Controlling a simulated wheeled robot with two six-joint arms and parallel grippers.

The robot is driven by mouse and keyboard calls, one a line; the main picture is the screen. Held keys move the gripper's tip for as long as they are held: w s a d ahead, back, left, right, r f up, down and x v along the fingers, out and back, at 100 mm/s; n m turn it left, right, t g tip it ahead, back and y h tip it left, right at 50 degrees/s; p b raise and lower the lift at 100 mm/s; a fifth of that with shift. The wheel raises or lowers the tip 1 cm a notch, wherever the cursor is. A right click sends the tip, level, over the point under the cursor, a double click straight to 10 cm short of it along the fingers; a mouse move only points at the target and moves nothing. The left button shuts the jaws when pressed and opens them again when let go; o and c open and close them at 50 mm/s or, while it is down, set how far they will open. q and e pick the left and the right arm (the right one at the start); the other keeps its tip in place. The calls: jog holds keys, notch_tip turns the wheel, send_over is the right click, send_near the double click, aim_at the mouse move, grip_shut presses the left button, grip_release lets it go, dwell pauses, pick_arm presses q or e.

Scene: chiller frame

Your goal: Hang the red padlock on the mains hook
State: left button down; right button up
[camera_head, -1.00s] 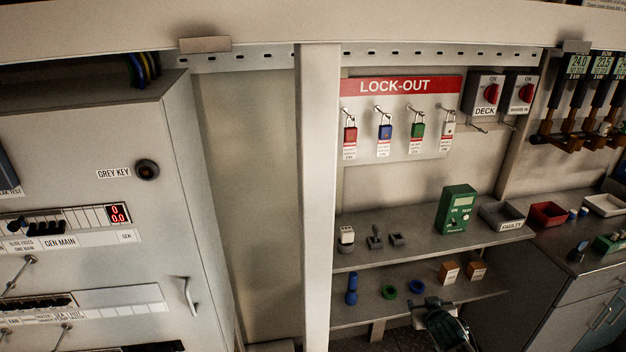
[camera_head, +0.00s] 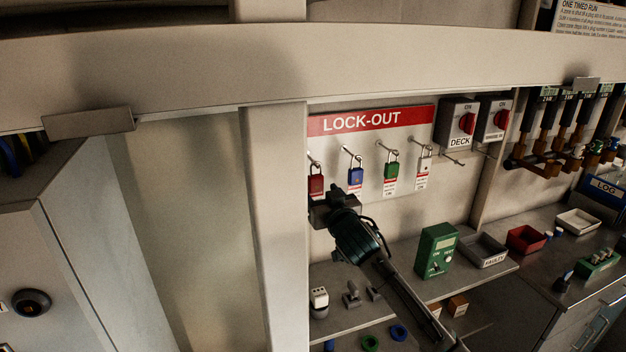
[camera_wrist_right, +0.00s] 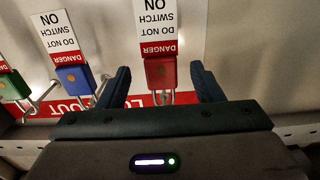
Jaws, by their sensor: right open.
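The red padlock (camera_head: 316,184) hangs on the leftmost hook of the lock-out board (camera_head: 330,126). My right gripper (camera_head: 322,202) is just below and in front of it, open. In the right wrist view, which looks upside down, the red padlock (camera_wrist_right: 161,73) with its danger tag lies between the two spread fingers of my right gripper (camera_wrist_right: 160,70). A gap shows on each side of it. I see no label naming a mains hook. An empty hook (camera_head: 453,161) sticks out below the DECK switch. My left gripper is not in view.
Blue (camera_head: 355,177), green (camera_head: 391,171) and white (camera_head: 424,163) padlocks hang to the right on the board. A pale post (camera_head: 275,220) stands close left of my right arm. The shelf below holds a green tester (camera_head: 437,250) and a grey tray (camera_head: 482,250).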

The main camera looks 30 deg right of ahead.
aim_at(317, 187)
jog(key=shift+w+d+f, duration=0.1)
jog(key=shift+w, duration=0.3)
jog(key=p+x, duration=0.1)
jog(key=x, duration=0.1)
jog(key=p+x, duration=0.1)
jog(key=shift+r+p, duration=0.25)
jog(key=shift+p, duration=0.1)
jog(key=shift+p+x, duration=0.3)
jog(key=shift+x, duration=0.55)
jog(key=shift+w+f, duration=0.2)
jog(key=shift+f, duration=0.15)
jog(key=c, duration=1.1)
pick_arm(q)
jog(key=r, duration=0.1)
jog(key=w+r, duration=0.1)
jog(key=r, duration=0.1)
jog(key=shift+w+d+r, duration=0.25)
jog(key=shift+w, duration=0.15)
